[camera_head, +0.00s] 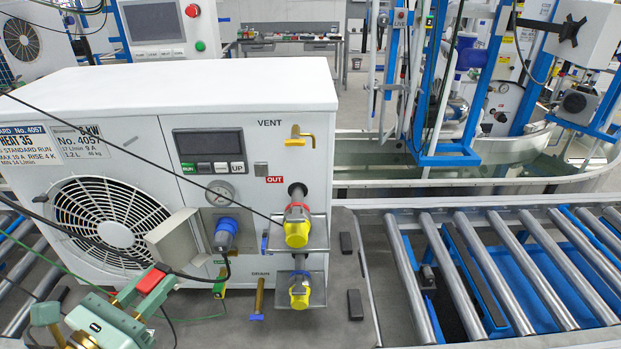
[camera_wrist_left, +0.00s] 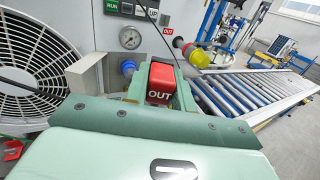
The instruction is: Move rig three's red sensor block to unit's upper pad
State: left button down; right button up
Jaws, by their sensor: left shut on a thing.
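My left gripper (camera_head: 146,290) is at the lower left in the head view, in front of the unit's fan. It is shut on the red sensor block (camera_wrist_left: 160,82), which reads "OUT" in the left wrist view. The block (camera_head: 151,280) also shows as a small red piece in the head view. The white unit (camera_head: 250,130) stands ahead. My right gripper is not in view.
A yellow-capped upper port (camera_head: 297,232) and lower port (camera_head: 299,291) stick out right of the pad. A blue connector (camera_head: 225,235), a gauge (camera_head: 220,191) and a grey box (camera_head: 172,238) are to its left. A black cable crosses the unit. A roller conveyor (camera_head: 500,270) lies right.

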aim_at(261, 168)
jog(key=i+l, duration=0.1)
jog(key=l, duration=0.85)
jog(key=i+l, duration=0.15)
jog(key=l, duration=0.35)
